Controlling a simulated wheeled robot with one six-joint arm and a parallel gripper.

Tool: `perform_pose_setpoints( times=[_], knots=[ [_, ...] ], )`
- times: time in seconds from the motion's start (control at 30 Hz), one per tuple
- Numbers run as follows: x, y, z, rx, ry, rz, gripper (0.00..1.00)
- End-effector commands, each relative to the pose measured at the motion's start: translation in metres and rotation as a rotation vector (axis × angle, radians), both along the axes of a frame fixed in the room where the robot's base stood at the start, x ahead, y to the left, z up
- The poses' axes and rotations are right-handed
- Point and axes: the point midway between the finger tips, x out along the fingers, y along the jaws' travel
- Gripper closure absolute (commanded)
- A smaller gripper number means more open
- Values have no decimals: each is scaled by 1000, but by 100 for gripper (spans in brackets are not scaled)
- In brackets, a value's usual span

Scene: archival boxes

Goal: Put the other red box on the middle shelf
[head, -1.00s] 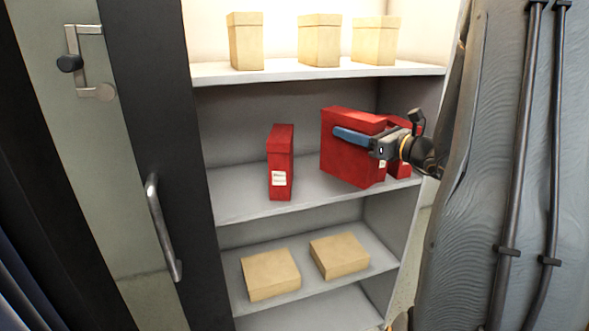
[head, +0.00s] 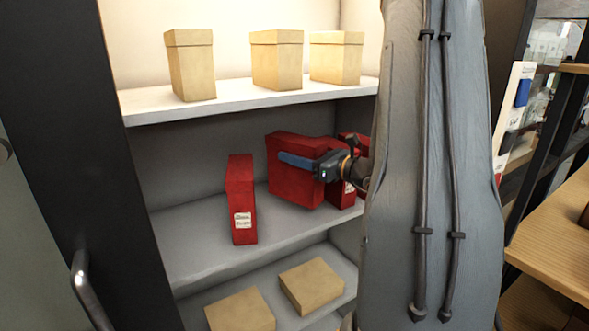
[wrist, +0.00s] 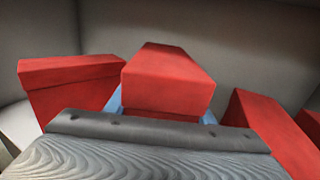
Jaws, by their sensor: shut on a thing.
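My gripper (head: 297,162) is shut on a red box (head: 293,188), with a blue finger along its side. The held box is upright inside the middle shelf (head: 195,245) bay. I cannot tell whether its base touches the shelf. A second red box (head: 241,195) with a white label stands to its left, near the shelf front. A third red box (head: 345,192) stands to its right, partly hidden by my arm. In the wrist view the held box (wrist: 168,88) sits between the left box (wrist: 72,88) and the right box (wrist: 272,128).
Several tan boxes (head: 277,62) stand on the top shelf (head: 235,92). Two flat tan boxes (head: 312,284) lie on the lower shelf. A dark cabinet door with a handle (head: 85,285) is at the left. A wooden shelf unit (head: 555,240) is at the right.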

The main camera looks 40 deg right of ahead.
Motion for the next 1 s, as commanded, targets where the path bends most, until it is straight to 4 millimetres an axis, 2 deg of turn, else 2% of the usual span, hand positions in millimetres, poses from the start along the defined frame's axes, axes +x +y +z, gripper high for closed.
perform_pose_setpoints(
  times=[0.4, 0.87, 0.9, 0.97, 1.0],
  knots=[
    [-1, -2, -40, 1, -1, -3, 92],
    [-1, -3, -46, -1, -3, -4, 92],
    [-1, -2, -46, -1, -1, -4, 45],
    [-1, -2, -46, -1, -1, -4, 35],
    [-1, -2, -46, -1, -1, -4, 33]
  ],
)
